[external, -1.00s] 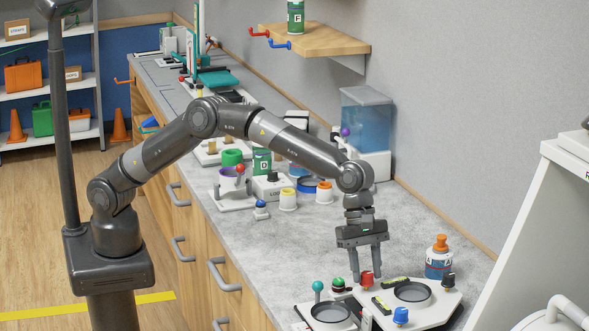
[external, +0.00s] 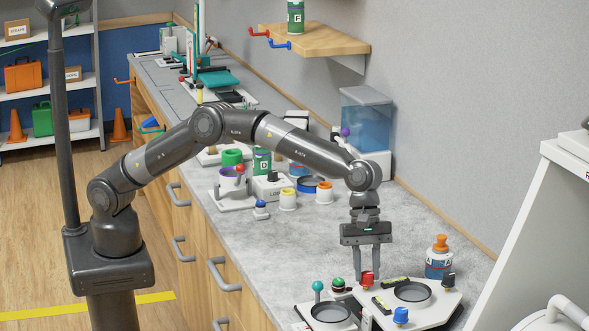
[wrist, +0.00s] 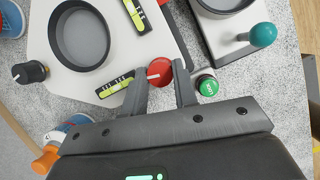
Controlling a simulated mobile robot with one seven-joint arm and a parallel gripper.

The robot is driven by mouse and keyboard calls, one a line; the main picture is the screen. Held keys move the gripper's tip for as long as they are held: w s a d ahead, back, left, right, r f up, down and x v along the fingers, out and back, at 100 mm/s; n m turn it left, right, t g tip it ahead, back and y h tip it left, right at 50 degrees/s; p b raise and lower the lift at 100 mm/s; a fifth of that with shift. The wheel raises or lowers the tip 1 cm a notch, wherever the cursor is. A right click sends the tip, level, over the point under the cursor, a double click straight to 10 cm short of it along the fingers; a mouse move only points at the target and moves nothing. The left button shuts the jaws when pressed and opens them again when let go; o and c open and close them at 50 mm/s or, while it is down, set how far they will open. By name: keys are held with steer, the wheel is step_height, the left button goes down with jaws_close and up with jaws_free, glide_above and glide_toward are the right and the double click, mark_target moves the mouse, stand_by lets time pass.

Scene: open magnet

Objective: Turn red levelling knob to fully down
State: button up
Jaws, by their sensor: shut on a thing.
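The red levelling knob (external: 367,280) stands at the back left corner of the white levelling plate (external: 440,310). My gripper (external: 368,276) points down over it. In the wrist view the red knob (wrist: 159,72) sits between the two fingers of my gripper (wrist: 162,78), which is shut on it. A pale pointer line on the knob's top shows in the wrist view. Part of the knob's sides is hidden by the fingers. A yellow-green bubble level (wrist: 115,84) lies beside the knob, and a second one (wrist: 136,15) lies farther along the plate.
A blue knob (external: 401,315) and a black knob (external: 448,280) stand on the same plate. Close to the fingers are a green button (wrist: 207,86) and a teal ball lever (wrist: 262,35). A bottle with an orange cap (external: 439,258) stands behind the plate.

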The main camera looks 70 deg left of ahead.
mark_target(368, 273)
steer(key=m+g, duration=0.1)
steer(key=m, duration=0.2)
steer(key=m+g+y, duration=0.1)
steer(key=m, duration=0.2)
steer(key=shift+w+d+f+m, duration=0.1)
steer(key=shift+w+m, duration=0.05)
steer(key=shift+m, duration=0.15)
steer(key=shift+y, duration=0.3)
steer(key=o, duration=1)
steer(key=shift+r, duration=2.05)
steer(key=s+d+r, duration=0.2)
steer(key=s+r, duration=0.5)
steer(key=s, duration=0.4)
steer(key=shift+s, duration=0.2)
